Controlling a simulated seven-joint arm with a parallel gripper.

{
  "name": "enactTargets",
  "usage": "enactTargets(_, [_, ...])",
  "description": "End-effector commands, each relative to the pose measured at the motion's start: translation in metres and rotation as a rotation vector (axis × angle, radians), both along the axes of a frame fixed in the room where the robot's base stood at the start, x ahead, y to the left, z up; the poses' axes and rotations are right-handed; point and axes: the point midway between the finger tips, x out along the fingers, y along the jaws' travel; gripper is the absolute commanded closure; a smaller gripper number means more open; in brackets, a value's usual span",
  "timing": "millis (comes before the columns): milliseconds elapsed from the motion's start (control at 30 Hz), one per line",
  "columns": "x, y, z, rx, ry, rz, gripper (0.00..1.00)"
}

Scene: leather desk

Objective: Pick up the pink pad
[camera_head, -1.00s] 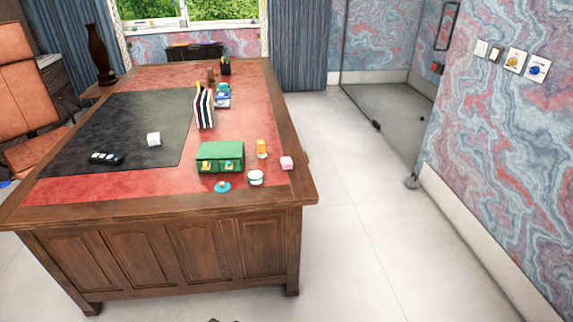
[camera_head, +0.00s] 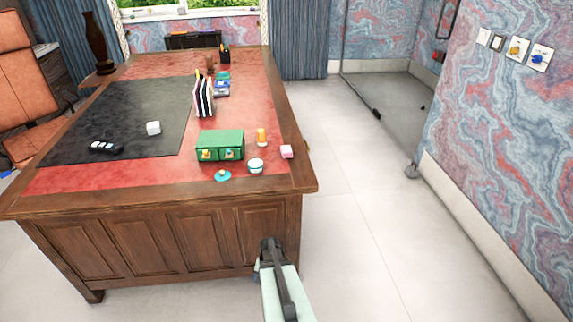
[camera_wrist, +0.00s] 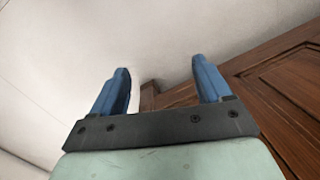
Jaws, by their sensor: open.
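The pink pad (camera_head: 286,152) is a small pink block on the red desk top, near the desk's right front corner in the head view. My gripper (camera_head: 268,243) is in front of the desk, lower than the desk top and apart from the pad. In the wrist view my gripper (camera_wrist: 163,85) shows two blue fingers spread apart with nothing between them. The pad is not in the wrist view.
A green box (camera_head: 220,146), an orange bottle (camera_head: 261,137), a white jar (camera_head: 256,166) and a teal disc (camera_head: 223,176) stand left of the pad. The wooden desk's front panel (camera_wrist: 285,85) is close to my gripper. The floor (camera_head: 370,230) right of the desk is clear.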

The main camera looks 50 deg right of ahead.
Motion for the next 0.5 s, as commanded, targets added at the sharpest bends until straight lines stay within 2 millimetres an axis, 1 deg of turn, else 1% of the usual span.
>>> enactTargets(33, [0.000, -0.024, 0.002, -0.012, -0.016, -0.048, 0.22])
enactTargets(133, [-0.004, -0.064, 0.008, -0.036, -0.048, -0.135, 0.22])
enactTargets(267, [-0.016, -0.118, 0.018, -0.070, -0.087, -0.248, 0.22])
enactTargets(300, [-0.020, -0.135, 0.021, -0.083, -0.100, -0.281, 0.22])
enactTargets(367, [-0.028, -0.162, 0.028, -0.105, -0.120, -0.326, 0.22])
enactTargets(400, [-0.034, -0.181, 0.033, -0.126, -0.135, -0.352, 0.22])
enactTargets(467, [-0.044, -0.210, 0.043, -0.163, -0.158, -0.383, 0.22])
enactTargets(500, [-0.051, -0.231, 0.052, -0.197, -0.176, -0.396, 0.22])
